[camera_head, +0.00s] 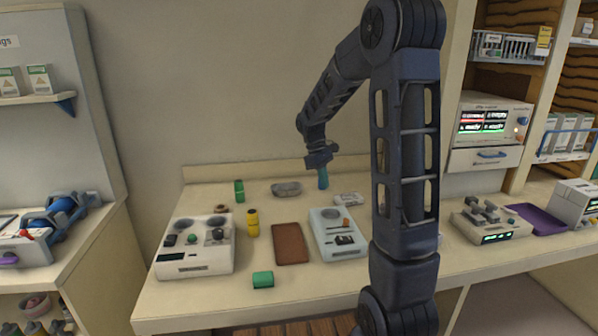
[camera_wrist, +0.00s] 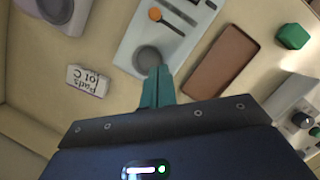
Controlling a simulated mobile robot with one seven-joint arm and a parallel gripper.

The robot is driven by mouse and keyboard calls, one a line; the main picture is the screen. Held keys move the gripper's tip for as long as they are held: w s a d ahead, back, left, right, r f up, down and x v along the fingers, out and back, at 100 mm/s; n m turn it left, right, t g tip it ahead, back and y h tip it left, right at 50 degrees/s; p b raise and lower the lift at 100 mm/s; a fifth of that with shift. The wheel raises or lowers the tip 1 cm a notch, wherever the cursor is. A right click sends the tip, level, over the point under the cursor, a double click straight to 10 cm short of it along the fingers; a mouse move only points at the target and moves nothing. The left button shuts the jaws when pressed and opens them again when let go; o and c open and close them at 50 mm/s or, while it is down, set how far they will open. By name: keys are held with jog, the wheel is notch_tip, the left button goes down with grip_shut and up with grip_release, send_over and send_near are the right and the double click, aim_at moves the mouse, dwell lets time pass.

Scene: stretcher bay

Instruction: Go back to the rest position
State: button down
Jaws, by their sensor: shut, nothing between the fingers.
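My gripper (camera_head: 323,180) is above the back part of the worktop (camera_head: 190,296), pointing down, with its teal fingers together and nothing between them. In the wrist view my gripper (camera_wrist: 160,70) shows its closed fingertips in front of a pale device with a round grey pad (camera_wrist: 147,58). How high the fingers are above the worktop is hard to tell. My dark arm reaches up and over from the right and hides part of the worktop behind it.
Near the gripper are a white labelled box (camera_head: 348,199), a grey dish (camera_head: 286,189), a pale device (camera_head: 338,246) and a brown tray (camera_head: 290,244). Shelves stand at the right.

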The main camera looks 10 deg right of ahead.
jog(key=s+d+r+m+t+y, duration=0.1)
jog(key=s+r+m+t, duration=0.2)
jog(key=s, duration=1)
jog(key=s+d+r+m+t+y, duration=0.1)
jog(key=s+r+m+t, duration=0.3)
jog(key=s, duration=0.9)
jog(key=shift+d+r+m, duration=0.35)
jog(key=shift+r+m, duration=0.55)
jog(key=shift+r, duration=0.8)
